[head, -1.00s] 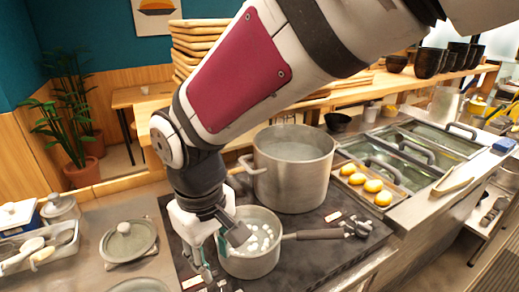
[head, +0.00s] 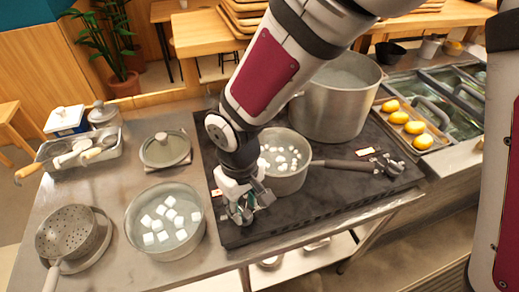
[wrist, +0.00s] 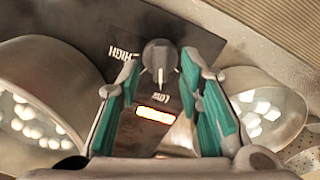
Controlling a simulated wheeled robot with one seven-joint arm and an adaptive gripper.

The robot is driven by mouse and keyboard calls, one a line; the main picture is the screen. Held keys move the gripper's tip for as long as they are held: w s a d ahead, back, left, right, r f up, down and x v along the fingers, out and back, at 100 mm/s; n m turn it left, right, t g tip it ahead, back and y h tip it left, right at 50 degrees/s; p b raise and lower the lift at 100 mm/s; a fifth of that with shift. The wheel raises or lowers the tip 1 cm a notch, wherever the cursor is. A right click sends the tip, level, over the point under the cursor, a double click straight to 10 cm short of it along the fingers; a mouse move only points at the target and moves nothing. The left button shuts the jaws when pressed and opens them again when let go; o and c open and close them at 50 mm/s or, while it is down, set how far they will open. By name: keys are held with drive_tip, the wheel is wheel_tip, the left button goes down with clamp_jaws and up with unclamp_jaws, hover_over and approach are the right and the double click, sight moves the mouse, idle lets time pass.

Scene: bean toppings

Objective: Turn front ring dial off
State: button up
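In the wrist view, a dark grey ring dial (wrist: 160,55) with a pale pointer line sits on the dark cooktop, between HIGH and LOW markings. Its pointer faces down the picture, toward LOW. A glowing indicator bar (wrist: 155,115) is lit orange-white near it. My gripper (wrist: 160,76) is open, with its teal-padded fingers on either side of the dial; contact cannot be told. In the head view, my gripper (head: 243,207) is at the cooktop's front left, beside the small saucepan (head: 287,178), and hides the dial.
A large pot (head: 337,105) stands behind the saucepan on the cooktop. A bowl of white cubes (head: 137,237) and a colander (head: 88,238) stand at left. A dark knob-like piece (head: 393,170) lies at the cooktop's right. Bare counter shows beyond the bowl.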

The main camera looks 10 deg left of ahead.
drive_tip(key=shift+f, duration=0.95)
clamp_jaws()
drive_tip(key=shift+n, duration=0.4)
drive_tip(key=n, duration=0.3)
drive_tip(key=shift+n, duration=0.4)
drive_tip(key=n, duration=0.4)
drive_tip(key=shift+a, duration=0.1)
drive_tip(key=shift+r+n, duration=0.1)
drive_tip(key=shift+n, duration=0.2)
